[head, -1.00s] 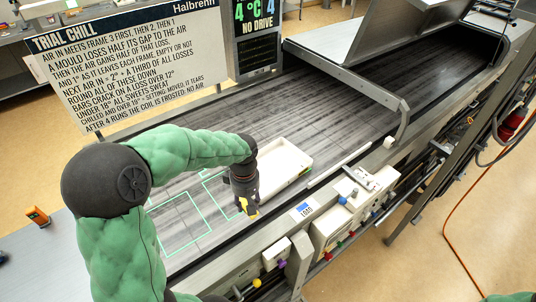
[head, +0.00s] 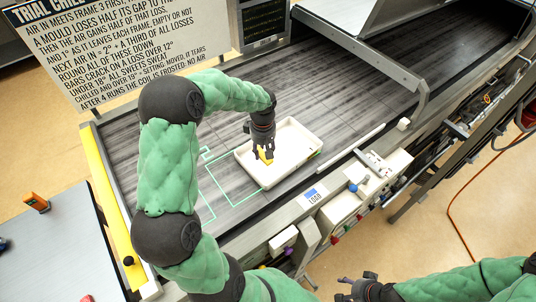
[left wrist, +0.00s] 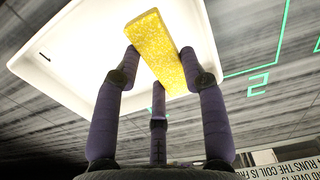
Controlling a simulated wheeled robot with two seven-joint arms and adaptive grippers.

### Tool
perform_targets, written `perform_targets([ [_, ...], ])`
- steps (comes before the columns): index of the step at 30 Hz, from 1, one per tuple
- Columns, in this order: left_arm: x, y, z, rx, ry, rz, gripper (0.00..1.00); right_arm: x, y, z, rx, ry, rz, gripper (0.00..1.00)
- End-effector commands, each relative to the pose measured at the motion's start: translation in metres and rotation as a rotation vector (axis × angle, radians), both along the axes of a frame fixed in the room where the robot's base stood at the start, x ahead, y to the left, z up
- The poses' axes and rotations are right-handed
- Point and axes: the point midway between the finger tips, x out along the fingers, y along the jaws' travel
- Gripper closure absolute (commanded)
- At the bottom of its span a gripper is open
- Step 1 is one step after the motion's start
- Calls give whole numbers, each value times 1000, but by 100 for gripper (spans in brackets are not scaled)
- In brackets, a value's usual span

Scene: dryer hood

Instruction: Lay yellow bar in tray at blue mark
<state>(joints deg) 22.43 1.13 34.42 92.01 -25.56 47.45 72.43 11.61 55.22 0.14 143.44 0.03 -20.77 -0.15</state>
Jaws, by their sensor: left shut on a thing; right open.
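My left gripper (head: 264,152) is shut on the yellow bar (head: 267,158), over the white tray (head: 301,137) on the dark belt. In the left wrist view the speckled yellow bar (left wrist: 158,45) lies between the dark fingers (left wrist: 159,75), with the pale tray (left wrist: 82,72) behind it. Whether the bar touches the tray floor I cannot tell. A blue mark (head: 310,192) is on the label on the front rail beside the tray. My right gripper (head: 358,288) is open and empty at the bottom, away from the belt.
Green outlined frames (head: 232,183) are on the belt left of the tray; a green 2 (left wrist: 258,84) shows in the wrist view. A metal hood (head: 350,25) stands over the far belt. A control box (head: 350,195) with coloured knobs lines the front. A printed board (head: 120,45) stands behind.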

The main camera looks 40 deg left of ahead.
Motion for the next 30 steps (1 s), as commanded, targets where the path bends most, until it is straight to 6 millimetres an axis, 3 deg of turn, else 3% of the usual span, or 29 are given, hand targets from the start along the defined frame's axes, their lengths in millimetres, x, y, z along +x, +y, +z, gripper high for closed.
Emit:
perform_targets([
  [3, 14, 3, -21, -2, 4, -1, 90, 0, 0, 0, 0, 0, 0, 42],
  [9, 30, 8, -40, -1, 2, -1, 90, 0, 0, 0, 0, 0, 0, 42],
  [17, 39, 10, -52, -1, 2, -1, 90, 0, 0, 0, 0, 0, 0, 42],
  [23, 38, 10, -78, -1, 3, -1, 90, 0, 0, -1, 0, 0, 0, 42],
  [30, 39, 10, -80, 0, 1, -1, 90, 0, 0, -1, 0, 0, 0, 42],
])
